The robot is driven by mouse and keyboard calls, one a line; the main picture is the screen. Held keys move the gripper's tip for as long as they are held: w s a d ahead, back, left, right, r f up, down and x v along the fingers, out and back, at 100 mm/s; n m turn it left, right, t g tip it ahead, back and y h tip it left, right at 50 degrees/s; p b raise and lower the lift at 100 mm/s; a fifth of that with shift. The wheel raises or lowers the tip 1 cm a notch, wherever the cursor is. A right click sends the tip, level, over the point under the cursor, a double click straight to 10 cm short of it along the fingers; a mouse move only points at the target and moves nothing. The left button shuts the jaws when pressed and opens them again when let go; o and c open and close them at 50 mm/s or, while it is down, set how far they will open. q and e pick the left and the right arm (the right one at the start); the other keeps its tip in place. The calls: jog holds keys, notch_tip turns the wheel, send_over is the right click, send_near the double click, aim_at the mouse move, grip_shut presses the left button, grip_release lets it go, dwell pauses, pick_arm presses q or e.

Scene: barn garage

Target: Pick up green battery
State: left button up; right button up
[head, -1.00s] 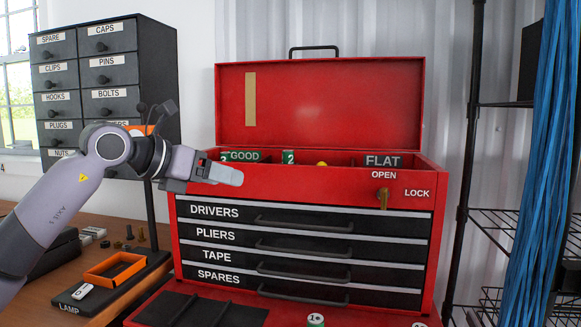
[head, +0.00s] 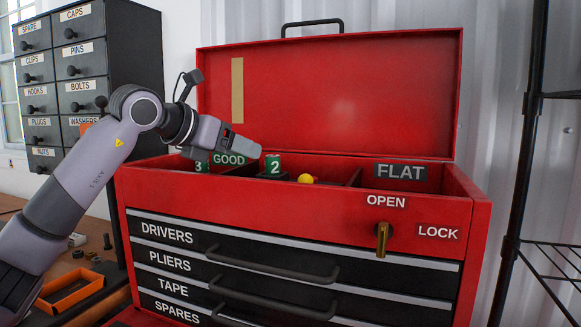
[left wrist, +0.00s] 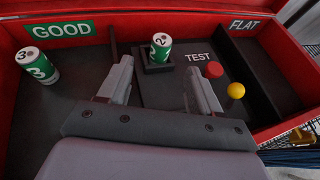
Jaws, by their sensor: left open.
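A green battery marked 2 (left wrist: 159,49) stands upright in a dark holder by the TEST label in the left wrist view, and it also shows in the head view (head: 273,165). A second green battery marked 3 (left wrist: 38,66) stands in the GOOD compartment at the left; in the head view (head: 201,167) it is partly hidden. My left gripper (left wrist: 163,78) is open and empty above the tray of the red toolbox (head: 150,190). Its fingers point toward battery 2, with one on each side and short of it. My right gripper is not in view.
A yellow knob (left wrist: 236,90) and a red button (left wrist: 214,69) stand right of the fingers. A divider (left wrist: 250,70) separates the FLAT compartment. The raised lid (head: 330,100) stands behind the tray.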

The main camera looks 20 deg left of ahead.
aim_at(270, 156)
pick_arm(q)
jog(key=shift+w+d, duration=0.15)
jog(key=shift+w, duration=0.35)
jog(key=p+x, duration=0.2)
jog(key=x, duration=0.4)
jog(key=shift+d+r, duration=0.1)
jog(key=shift+d, duration=0.05)
jog(key=shift+w, duration=0.3)
jog(key=c, duration=1.2)
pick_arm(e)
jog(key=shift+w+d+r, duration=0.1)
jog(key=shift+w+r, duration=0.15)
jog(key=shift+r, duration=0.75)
